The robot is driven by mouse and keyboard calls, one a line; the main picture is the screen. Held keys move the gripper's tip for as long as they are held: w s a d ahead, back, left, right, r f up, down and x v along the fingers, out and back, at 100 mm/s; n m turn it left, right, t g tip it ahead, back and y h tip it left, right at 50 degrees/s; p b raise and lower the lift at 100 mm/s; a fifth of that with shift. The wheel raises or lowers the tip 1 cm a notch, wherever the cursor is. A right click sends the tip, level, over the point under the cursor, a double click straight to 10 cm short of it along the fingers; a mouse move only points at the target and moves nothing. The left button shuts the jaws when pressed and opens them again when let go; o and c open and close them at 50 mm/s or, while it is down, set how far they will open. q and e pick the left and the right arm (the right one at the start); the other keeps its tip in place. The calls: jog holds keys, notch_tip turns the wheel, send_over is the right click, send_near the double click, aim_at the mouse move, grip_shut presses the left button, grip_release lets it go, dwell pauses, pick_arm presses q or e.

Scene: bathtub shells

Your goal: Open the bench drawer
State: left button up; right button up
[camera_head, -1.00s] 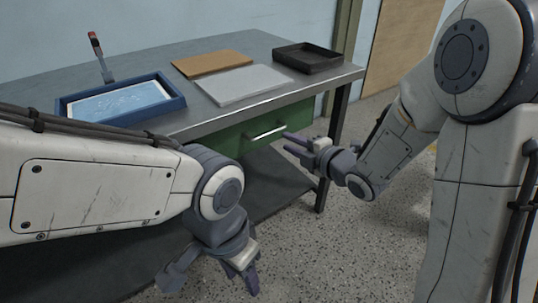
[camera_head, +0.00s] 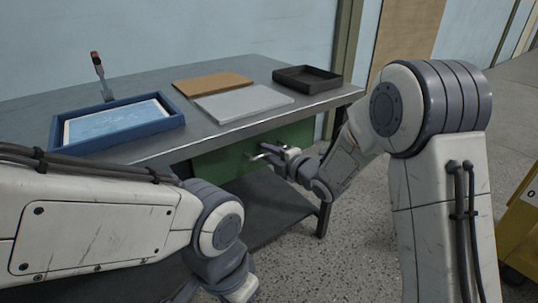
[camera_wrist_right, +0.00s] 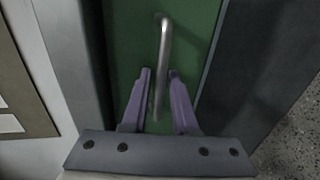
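The bench drawer (camera_head: 222,164) has a green front under the grey bench top and looks closed. Its silver bar handle (camera_wrist_right: 164,45) crosses the green front in the right wrist view. My right gripper (camera_wrist_right: 159,75) is open, with one finger on each side of the handle and visible gaps between. In the head view the right gripper (camera_head: 268,153) is at the drawer front and hides most of the handle. My left gripper (camera_head: 215,292) hangs at the bottom edge of the head view, away from the bench. It appears open and empty, its fingertips partly cut off.
On the bench (camera_head: 215,140) are a blue tray (camera_head: 178,122) with a pale sheet, a brown board (camera_head: 212,82), a grey-white slab (camera_head: 242,102) and a dark tray (camera_head: 307,80). A red-tipped tool (camera_head: 100,75) stands behind the blue tray. A yellow object (camera_head: 520,235) stands at right.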

grip_shut()
dwell(1.4)
